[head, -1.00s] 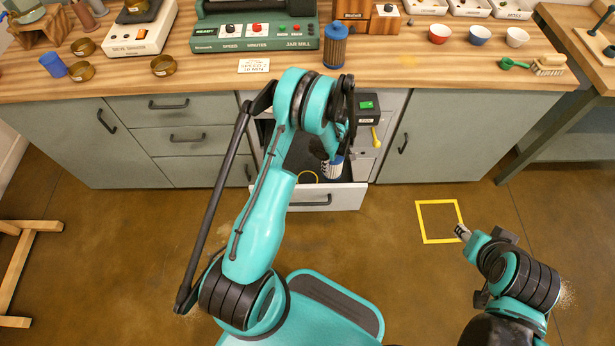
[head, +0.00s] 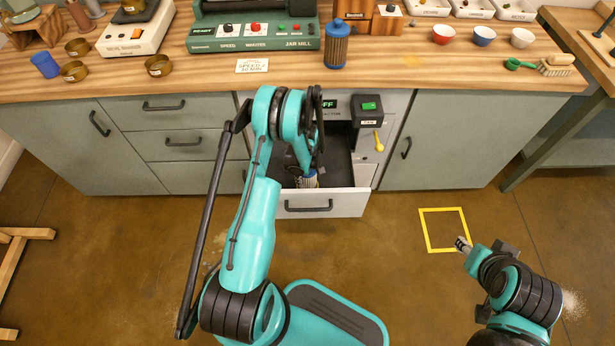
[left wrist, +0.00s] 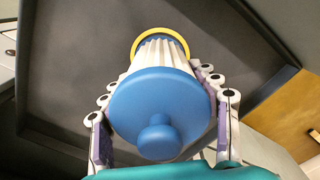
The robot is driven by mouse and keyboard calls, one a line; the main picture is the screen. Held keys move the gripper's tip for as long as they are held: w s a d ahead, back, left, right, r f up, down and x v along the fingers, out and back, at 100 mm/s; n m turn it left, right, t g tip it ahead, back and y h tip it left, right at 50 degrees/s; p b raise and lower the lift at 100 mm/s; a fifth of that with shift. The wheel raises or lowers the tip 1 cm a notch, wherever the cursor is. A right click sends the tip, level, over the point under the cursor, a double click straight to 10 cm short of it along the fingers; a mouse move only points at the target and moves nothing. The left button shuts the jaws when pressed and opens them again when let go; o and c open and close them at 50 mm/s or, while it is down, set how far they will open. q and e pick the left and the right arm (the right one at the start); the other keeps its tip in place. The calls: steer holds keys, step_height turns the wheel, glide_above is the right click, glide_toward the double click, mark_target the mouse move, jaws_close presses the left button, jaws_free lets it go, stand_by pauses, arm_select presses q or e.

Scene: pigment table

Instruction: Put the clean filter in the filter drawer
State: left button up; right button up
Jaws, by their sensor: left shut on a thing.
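The clean filter (left wrist: 160,95) has white pleats and a blue cap with a round knob. My left gripper (head: 308,170) is shut on it, with fingers on both sides in the left wrist view. The filter (head: 310,180) shows small in the head view, inside the outline of the open filter drawer (head: 345,205). A yellow ring (left wrist: 160,32) shows around the filter's far end; whether the filter touches the drawer floor (left wrist: 75,70) I cannot tell. My right gripper (head: 462,244) is over the floor at right, clear of the drawer; its jaw state is unclear.
A blue-capped filter with darker pleats (head: 336,46) stands on the counter (head: 400,78) above the drawer. A black box with a green switch (head: 368,108) and a yellow lever (head: 378,141) are right of the drawer opening. A yellow square (head: 444,247) marks the floor.

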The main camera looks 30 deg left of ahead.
arm_select(q)
steer(key=shift+r, duration=0.1)
steer(key=o, duration=1.3)
